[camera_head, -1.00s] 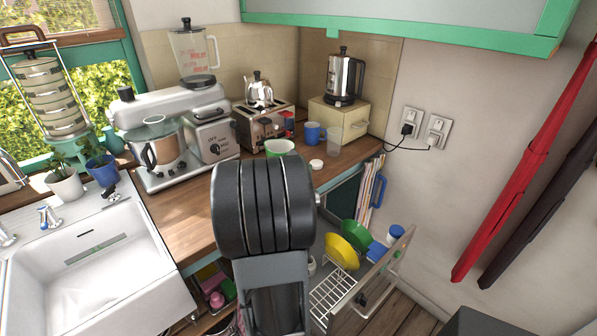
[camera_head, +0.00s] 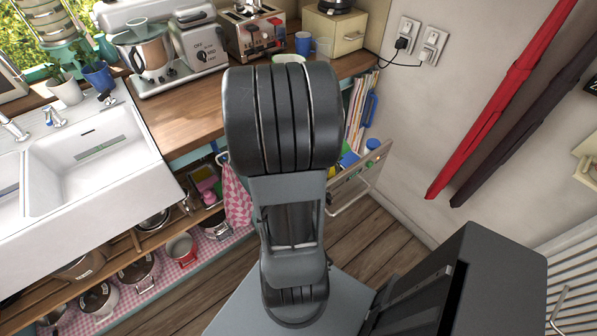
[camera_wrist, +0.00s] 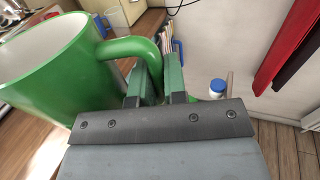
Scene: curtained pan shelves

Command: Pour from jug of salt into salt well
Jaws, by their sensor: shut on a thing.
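A green jug (camera_wrist: 50,75) with a white inside fills the left of the wrist view, close to the camera. My gripper (camera_wrist: 155,75) is shut on its green handle. The jug looks roughly upright, and the salt inside it cannot be seen. In the head view only a thin part of the jug's rim (camera_head: 289,58) shows behind my arm, and my fingertips are hidden. I cannot pick out the salt well with certainty. A small blue-and-white container (camera_wrist: 217,88) shows right of my gripper, and also in the head view (camera_head: 372,145).
A toaster (camera_head: 255,32), a mixer (camera_head: 197,45), a blue mug (camera_head: 303,43) and a cream box (camera_head: 335,28) stand at the counter's back. The sink (camera_head: 90,160) is left. An open rack (camera_head: 360,185) sticks out right of my arm. Pans sit on low shelves.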

